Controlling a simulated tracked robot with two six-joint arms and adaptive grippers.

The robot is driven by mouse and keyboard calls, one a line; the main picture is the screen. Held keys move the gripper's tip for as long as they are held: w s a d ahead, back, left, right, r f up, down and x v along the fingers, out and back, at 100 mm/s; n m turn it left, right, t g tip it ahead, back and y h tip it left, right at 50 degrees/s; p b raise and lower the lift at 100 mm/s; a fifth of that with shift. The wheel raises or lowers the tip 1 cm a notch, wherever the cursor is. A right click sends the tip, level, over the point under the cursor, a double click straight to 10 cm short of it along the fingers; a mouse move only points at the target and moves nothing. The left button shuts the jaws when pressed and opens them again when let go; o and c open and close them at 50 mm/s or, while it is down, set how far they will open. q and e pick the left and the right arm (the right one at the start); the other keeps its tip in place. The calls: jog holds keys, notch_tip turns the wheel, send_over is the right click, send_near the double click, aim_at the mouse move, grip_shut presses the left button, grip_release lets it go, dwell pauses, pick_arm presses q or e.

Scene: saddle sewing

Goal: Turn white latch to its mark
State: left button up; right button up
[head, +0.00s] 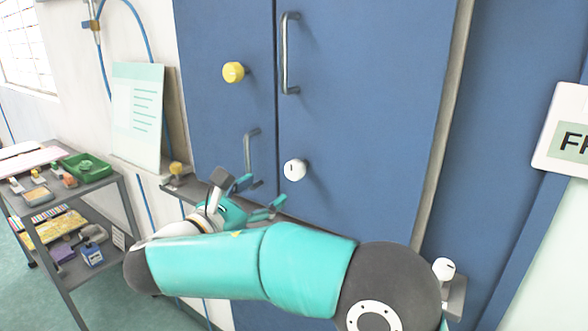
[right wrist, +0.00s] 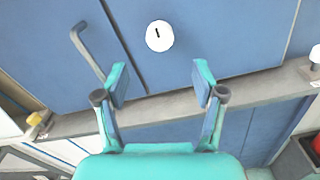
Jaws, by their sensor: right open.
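The white latch (head: 294,170) is a round knob with a short dark line on its face, on the blue cabinet's right door. It also shows in the right wrist view (right wrist: 159,36), beyond the fingertips, its line close to upright. My right gripper (head: 262,194) is open and empty, left of and below the latch in the head view. In the right wrist view its two fingers (right wrist: 160,82) stand apart, with bare door and the grey ledge between them, not touching the latch. A separate mark for the latch cannot be made out. My left gripper is not in view.
Bar handles (head: 286,55) and a yellow knob (head: 233,72) stick out from the doors. A grey ledge (right wrist: 180,107) runs below, bearing another white knob (head: 444,267) and a yellow one (head: 176,169). A loaded grey cart (head: 66,200) stands at left.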

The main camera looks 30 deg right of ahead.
aim_at(291, 172)
jog(key=p+x, duration=0.2)
jog(key=x, duration=0.9)
jog(key=shift+w+d, duration=0.15)
jog(key=shift+d, duration=0.05)
jog(key=shift+c, duration=0.2)
